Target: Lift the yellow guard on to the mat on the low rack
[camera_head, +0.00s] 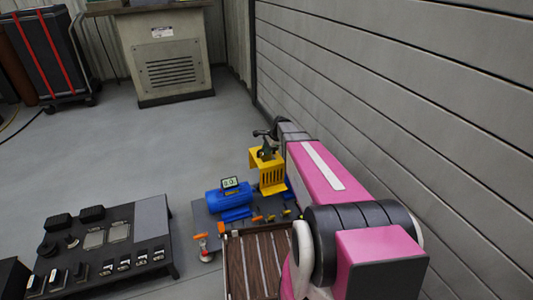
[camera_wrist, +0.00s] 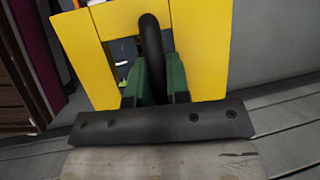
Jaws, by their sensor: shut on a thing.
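The yellow guard (camera_head: 271,178) has a slotted face and hangs below my gripper (camera_head: 266,148) in the head view, over the right part of the dark skid plate. In the wrist view the guard (camera_wrist: 207,50) fills the upper middle, with a black arched handle (camera_wrist: 151,45) in front of it. My green-padded gripper (camera_wrist: 153,82) is shut on this handle.
A blue motor (camera_head: 226,200) with a small display sits left of the guard, among orange-handled fittings. A dark control panel (camera_head: 118,245) lies at lower left. The grey plank wall (camera_head: 390,90) is close on the right.

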